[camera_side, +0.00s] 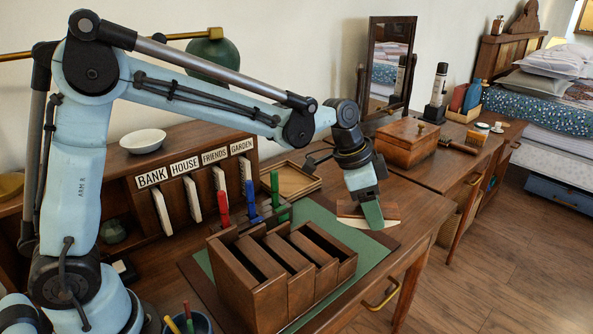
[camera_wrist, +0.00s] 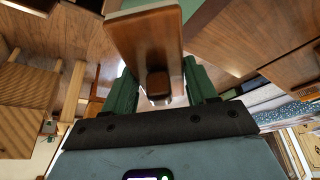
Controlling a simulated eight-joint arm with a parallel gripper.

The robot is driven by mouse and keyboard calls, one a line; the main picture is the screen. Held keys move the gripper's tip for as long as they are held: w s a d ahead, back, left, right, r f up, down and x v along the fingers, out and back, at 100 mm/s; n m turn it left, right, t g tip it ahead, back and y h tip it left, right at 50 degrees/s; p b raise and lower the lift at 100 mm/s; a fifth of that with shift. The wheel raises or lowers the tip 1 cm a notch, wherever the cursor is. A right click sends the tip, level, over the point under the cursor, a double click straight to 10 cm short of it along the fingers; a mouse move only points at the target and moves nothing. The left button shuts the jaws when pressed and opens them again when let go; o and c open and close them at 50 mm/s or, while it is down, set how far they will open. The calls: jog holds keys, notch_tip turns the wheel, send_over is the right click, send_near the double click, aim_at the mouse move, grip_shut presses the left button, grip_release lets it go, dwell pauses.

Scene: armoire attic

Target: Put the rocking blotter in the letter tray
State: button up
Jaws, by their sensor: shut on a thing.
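The rocking blotter (camera_side: 349,211) is a wooden block with a pale edge, at the right end of the green desk mat. In the wrist view the blotter (camera_wrist: 145,42) shows its broad wooden top and a dark knob. My gripper (camera_side: 371,214) has green fingers pointing down over it. In the wrist view my gripper (camera_wrist: 158,88) is shut on the knob, one finger on each side. I cannot tell whether the blotter touches the desk. The letter tray (camera_side: 307,190) is a shallow wooden tray behind the pens, left of my gripper; its near side is partly hidden.
A slotted wooden desk organiser (camera_side: 262,293) stands on the green mat (camera_side: 377,248) at the front. Red, blue and green upright items (camera_side: 250,197) stand between it and the tray. A labelled letter rack (camera_side: 180,200) is behind at left. A wooden box (camera_side: 407,142) stands right of my wrist.

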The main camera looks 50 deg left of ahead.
jog(key=w+a+n+t+y, duration=0.1)
jog(key=w+a+n+y, duration=0.15)
jog(key=a+n, duration=0.4)
jog(key=w+a+n+y, duration=0.1)
jog(key=a+n+y, duration=0.2)
jog(key=a+n, duration=0.35)
jog(key=n+g+y, duration=0.2)
jog(key=n+g, duration=0.2)
jog(key=n, duration=1)
send_over(282, 180)
jog(key=d, duration=0.2)
jog(key=f, duration=0.6)
jog(key=shift+a, duration=0.25)
jog(key=shift+f, duration=1.9)
jog(key=shift+f, duration=0.15)
jog(key=o, duration=1.2)
